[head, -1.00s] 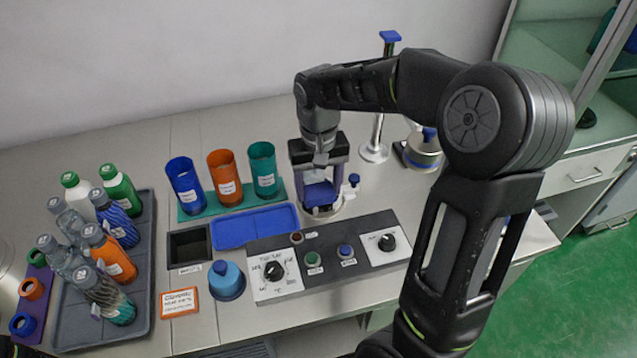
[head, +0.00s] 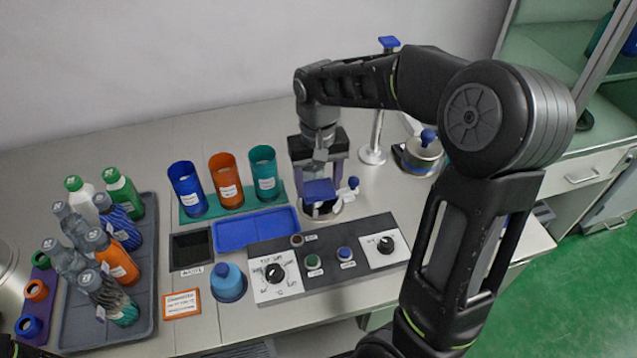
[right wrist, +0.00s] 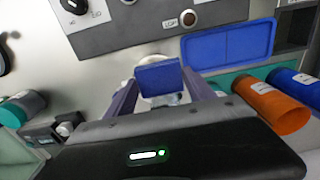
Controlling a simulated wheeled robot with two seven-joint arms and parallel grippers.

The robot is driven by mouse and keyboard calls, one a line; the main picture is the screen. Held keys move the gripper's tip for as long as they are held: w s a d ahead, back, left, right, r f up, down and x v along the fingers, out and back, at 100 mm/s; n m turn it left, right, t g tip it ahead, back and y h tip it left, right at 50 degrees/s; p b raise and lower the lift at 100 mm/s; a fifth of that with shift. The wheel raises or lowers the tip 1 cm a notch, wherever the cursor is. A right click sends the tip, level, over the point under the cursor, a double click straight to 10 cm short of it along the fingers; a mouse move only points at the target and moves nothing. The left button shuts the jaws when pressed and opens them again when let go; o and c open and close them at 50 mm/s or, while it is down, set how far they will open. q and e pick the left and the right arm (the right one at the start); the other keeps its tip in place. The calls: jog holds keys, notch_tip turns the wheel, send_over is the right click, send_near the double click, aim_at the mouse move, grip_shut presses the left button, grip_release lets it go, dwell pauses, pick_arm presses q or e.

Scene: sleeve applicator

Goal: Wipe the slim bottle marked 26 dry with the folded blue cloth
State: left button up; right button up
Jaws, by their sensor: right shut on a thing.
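My right gripper (head: 319,188) points down over a round metal fixture (head: 322,213) behind the control panel. In the right wrist view the cloth (right wrist: 159,76) sits between the two purple fingers, in front of a pale ring. Several bottles stand in the grey tray at left, slim grey-capped ones among them (head: 106,298). Their cap numbers are too small to read, so I cannot tell which is 26. My left gripper is not in view.
Blue, orange and teal cups (head: 226,181) stand behind an empty blue tray (head: 257,228). A panel with knobs (head: 325,260) lies in front of the fixture. A blue-topped post (head: 378,120) and a metal pot (head: 422,155) stand behind and to the right.

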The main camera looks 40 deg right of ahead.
jog(key=shift+r+p, duration=0.65)
jog(key=shift+r, duration=0.45)
jog(key=shift+f, duration=0.1)
jog(key=shift+f+b, duration=1.75)
jog(key=shift+f, duration=0.6)
jog(key=shift+w+r, duration=0.1)
jog(key=shift+r, duration=0.05)
jog(key=shift+r+p, duration=0.4)
jog(key=shift+p, duration=0.05)
jog(key=shift+r+p, duration=1.55)
jog(key=shift+r, duration=0.35)
